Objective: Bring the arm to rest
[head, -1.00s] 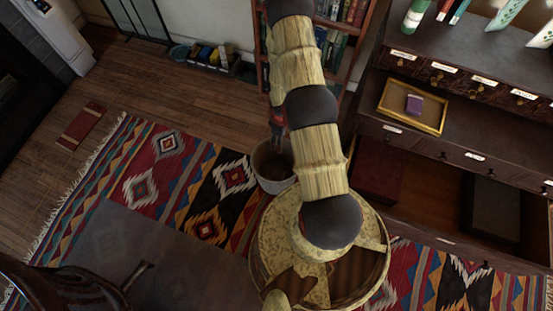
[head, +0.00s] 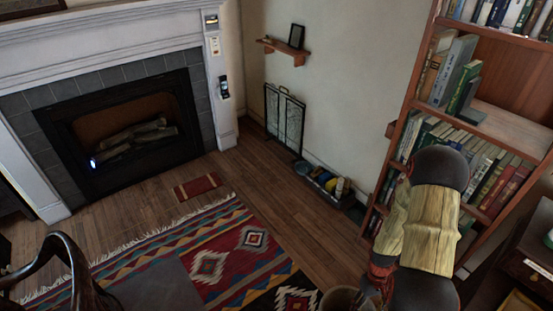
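My arm (head: 425,230), with pale straw-coloured links and dark grey joints, rises from the bottom edge at the lower right of the head view. It bends at a dark joint near the bookcase, and a further link comes down on its left side. A dark and reddish part at that link's lower end looks like my gripper (head: 378,280), partly hidden by the arm and close to the bottom edge. Its fingers cannot be made out, and nothing held can be seen.
A tall bookcase (head: 510,125) stands behind the arm at right. A round bin (head: 340,299) is cut off by the bottom edge, near the gripper. A patterned rug (head: 215,262) covers the floor at left. A fireplace (head: 125,130) is at far left. Wooden floor lies open between.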

